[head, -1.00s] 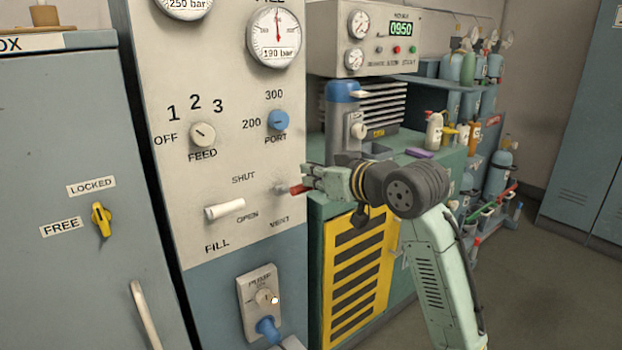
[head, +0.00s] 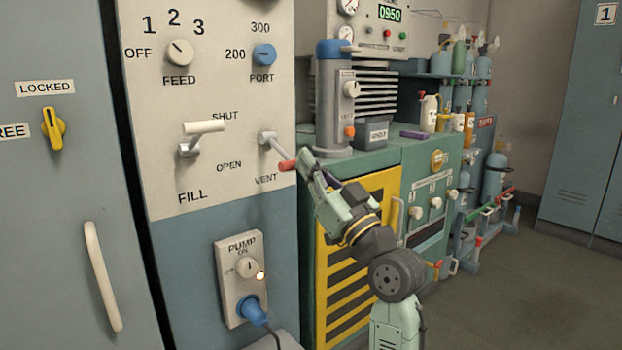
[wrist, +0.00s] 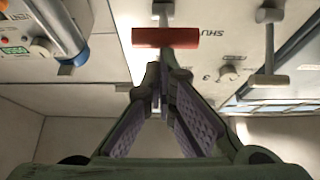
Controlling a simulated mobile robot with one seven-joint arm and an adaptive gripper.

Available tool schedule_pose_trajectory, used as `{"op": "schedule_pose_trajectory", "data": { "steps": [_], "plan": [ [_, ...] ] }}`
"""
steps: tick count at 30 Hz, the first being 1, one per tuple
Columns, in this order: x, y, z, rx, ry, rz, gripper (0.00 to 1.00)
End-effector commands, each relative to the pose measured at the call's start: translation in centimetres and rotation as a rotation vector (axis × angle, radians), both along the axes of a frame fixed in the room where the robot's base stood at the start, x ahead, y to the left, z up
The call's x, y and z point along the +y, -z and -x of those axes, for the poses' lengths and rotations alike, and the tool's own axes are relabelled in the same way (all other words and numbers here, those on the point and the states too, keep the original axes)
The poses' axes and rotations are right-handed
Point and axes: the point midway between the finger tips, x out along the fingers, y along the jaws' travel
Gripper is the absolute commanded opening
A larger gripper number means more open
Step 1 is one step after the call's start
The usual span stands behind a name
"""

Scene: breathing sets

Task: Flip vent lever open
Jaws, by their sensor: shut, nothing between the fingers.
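The vent lever (head: 271,143) sits on the panel above the VENT label. Its pale stem slants out and down to the right, ending in a red grip (head: 286,166). The red grip spans crosswise just beyond my fingertips in the wrist view (wrist: 165,37). My gripper (head: 304,158) is shut and empty, right beside the red grip. I cannot tell whether the tips touch it. In the wrist view my gripper (wrist: 161,78) shows its fingers converging below the grip.
The white-handled fill lever (head: 204,127) stands out to the left, near SHUT. The pump switch plate (head: 241,277) with its blue plug is below. The green cabinet (head: 425,170) and a grey-blue cylinder (head: 333,100) stand right behind my gripper. Floor at lower right is clear.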

Motion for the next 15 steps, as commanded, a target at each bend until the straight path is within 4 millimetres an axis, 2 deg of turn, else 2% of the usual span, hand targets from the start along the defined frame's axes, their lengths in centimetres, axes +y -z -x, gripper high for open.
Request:
{"op": "schedule_pose_trajectory", "data": {
  "steps": [1,3,15],
  "plan": [
    [0.09,0.76,-0.05,0.002,-0.001,0.005,0.0],
    [0.15,1.03,-0.14,0.003,-0.001,0.006,0.0],
    [0.32,1.55,-0.4,0.006,-0.001,0.007,0.0]
  ]
}}
